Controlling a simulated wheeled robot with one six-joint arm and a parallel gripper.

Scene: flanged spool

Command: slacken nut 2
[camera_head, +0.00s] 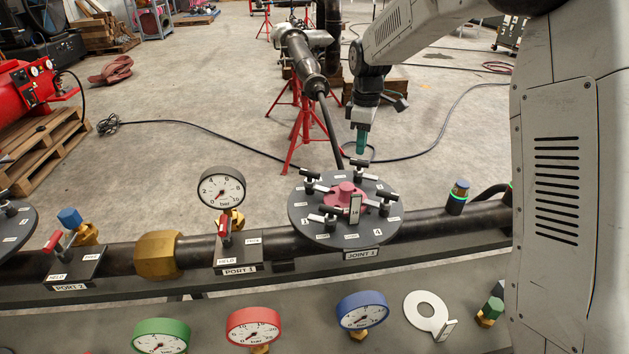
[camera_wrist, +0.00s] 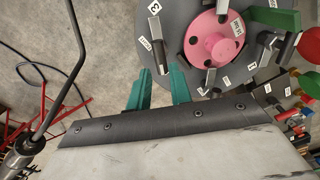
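The dark round flange (camera_head: 300,203) carries a pink hub (camera_head: 345,190) at its middle and several T-handled nuts around it, among them a left-back nut (camera_head: 310,176) and a back nut (camera_head: 358,164). Small number labels sit on the flange; a 3 and a 4 seem readable, but I cannot tell which nut is 2. My gripper (camera_head: 360,150), with teal fingers, is above the back edge of the flange, near the back nut. In the wrist view, my gripper (camera_wrist: 162,78) is open and empty, its fingers apart at the edge of the grey flange (camera_wrist: 158,58).
A gauge (camera_head: 221,188) and a red-handled valve (camera_head: 224,228) stand left of the flange. Several gauges and a white ring-shaped tag (camera_head: 425,308) are on the front bench. A red stand (camera_head: 300,125) is behind.

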